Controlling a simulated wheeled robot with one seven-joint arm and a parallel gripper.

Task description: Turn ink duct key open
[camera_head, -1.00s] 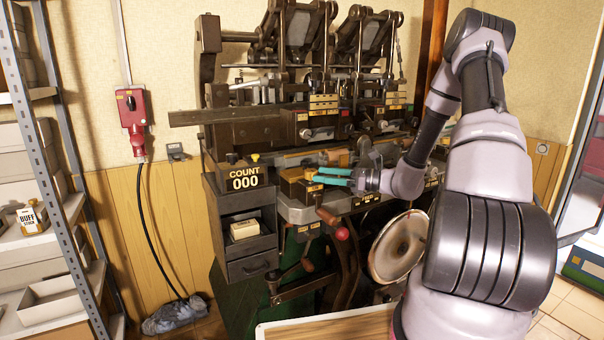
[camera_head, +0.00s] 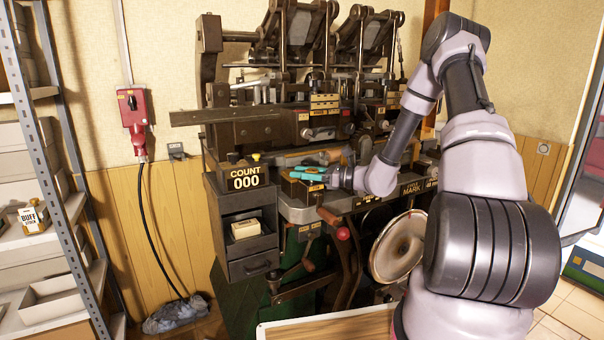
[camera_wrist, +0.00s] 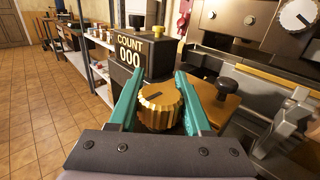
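A ribbed brass knob (camera_wrist: 160,106) with a dark pointer mark on its face sits on the press, low in the middle of the wrist view. I take it for the ink duct key, but no label on it can be read. My gripper (camera_wrist: 158,78) has two teal fingers, one on each side of the knob, apart from each other. They look open, with the knob between them; contact with its rim is not clear. In the head view my gripper (camera_head: 302,174) is over the press's front ledge, right of the counter, and the knob cannot be made out.
The counter box (camera_head: 246,179) reading 000 is close to the left of my fingers. A black knob (camera_wrist: 225,88) stands to their right in the wrist view. A red-ended handle (camera_head: 342,233) and a round wheel (camera_head: 398,246) are below. A shelf rack (camera_head: 45,150) stands at the left.

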